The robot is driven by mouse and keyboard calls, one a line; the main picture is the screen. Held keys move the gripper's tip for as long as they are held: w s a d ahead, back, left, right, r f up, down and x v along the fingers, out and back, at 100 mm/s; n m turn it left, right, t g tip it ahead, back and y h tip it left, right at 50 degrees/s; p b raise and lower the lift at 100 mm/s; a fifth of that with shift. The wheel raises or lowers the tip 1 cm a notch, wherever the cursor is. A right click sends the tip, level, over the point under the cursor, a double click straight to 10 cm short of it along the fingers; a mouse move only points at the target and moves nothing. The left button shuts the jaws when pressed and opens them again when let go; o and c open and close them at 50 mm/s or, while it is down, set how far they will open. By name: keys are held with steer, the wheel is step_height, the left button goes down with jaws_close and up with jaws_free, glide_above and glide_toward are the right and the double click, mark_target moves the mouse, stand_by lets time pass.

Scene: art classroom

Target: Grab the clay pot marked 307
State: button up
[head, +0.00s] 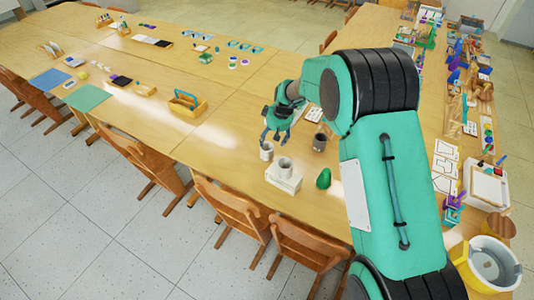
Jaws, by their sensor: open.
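Several small pots stand on the wooden table near my gripper (274,138). A pale grey pot (267,152) stands on the table just below my fingertips. A second pale pot (285,164) stands on a low white block (283,180). A dark grey pot (319,142) stands to the right. No number is legible on any pot, so I cannot tell which is marked 307. My gripper is open and points down, with its fingers above or beside the first pale pot; contact cannot be told.
A green pear-shaped object (323,179) stands right of the white block. White cards (315,114) lie behind. Wooden chairs (231,211) line the table's front edge. The table (225,145) left of the pots is clear.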

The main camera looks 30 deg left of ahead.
mark_target(269, 146)
steer(key=b+x, duration=0.1)
steer(key=x, duration=0.7)
steer(key=shift+f, duration=0.1)
steer(key=shift+b+x, duration=0.7)
steer(key=shift+x, duration=1.9)
steer(key=shift+a, duration=0.1)
steer(key=shift+c, duration=0.6)
steer(key=c, duration=1.1)
steer(key=shift+o, duration=0.2)
step_height(269, 146, up, 10)
steer(key=p, duration=0.1)
steer(key=shift+p, duration=0.4)
steer(key=shift+w, duration=0.1)
